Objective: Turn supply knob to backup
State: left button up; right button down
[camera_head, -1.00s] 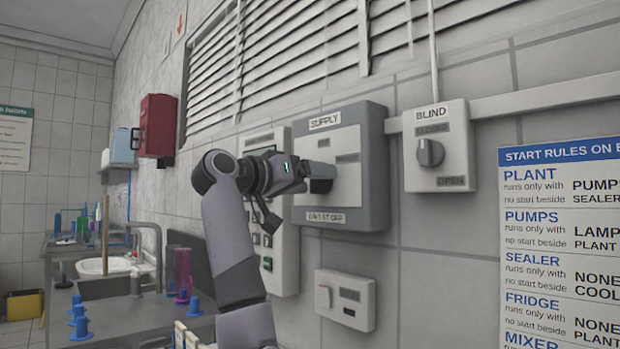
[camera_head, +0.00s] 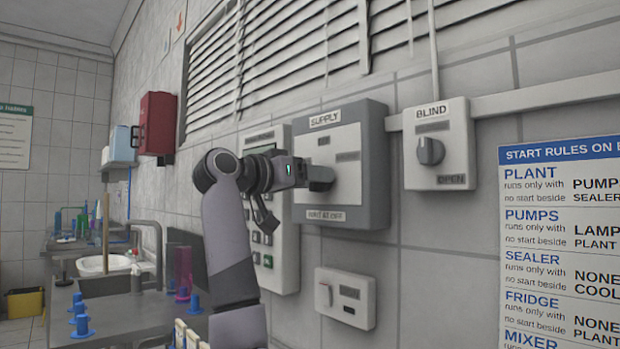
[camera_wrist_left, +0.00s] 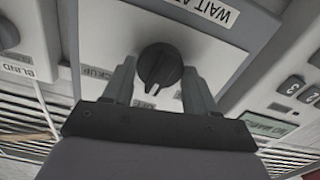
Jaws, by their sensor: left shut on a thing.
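The supply box (camera_head: 373,208) is a grey wall unit with a light panel, marked SUPPLY at the top. Its dark round knob (camera_wrist_left: 160,66) shows between my left gripper's fingers in the left wrist view, where the scene looks upside down. A pale pointer mark on the knob faces the gripper's palm, slightly left. A partly hidden label that seems to read BACKUP (camera_wrist_left: 97,72) lies left of the knob there. My left gripper (camera_head: 312,177) is at the box front, shut on the knob, and partly covers it in the head view. My right gripper is not in view.
The BLIND switch box (camera_head: 452,165) is on the wall to the right, with a rules poster (camera_head: 565,240) beyond it. A small switch box (camera_head: 345,298) is below. A keypad panel (camera_head: 285,262) is partly behind my left arm.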

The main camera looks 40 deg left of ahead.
pick_arm(q)
jog(key=shift+d+m+p, duration=0.1)
jog(key=shift+m+p, duration=1.7)
jog(key=shift+m, duration=3.3)
jog(key=shift+f, duration=0.1)
jog(key=o, duration=1.1)
jog(key=shift+c, duration=0.2)
jog(key=shift+s, duration=0.1)
jog(key=s+b, duration=0.1)
jog(key=s, duration=0.6)
jog(key=shift+a, duration=0.3)
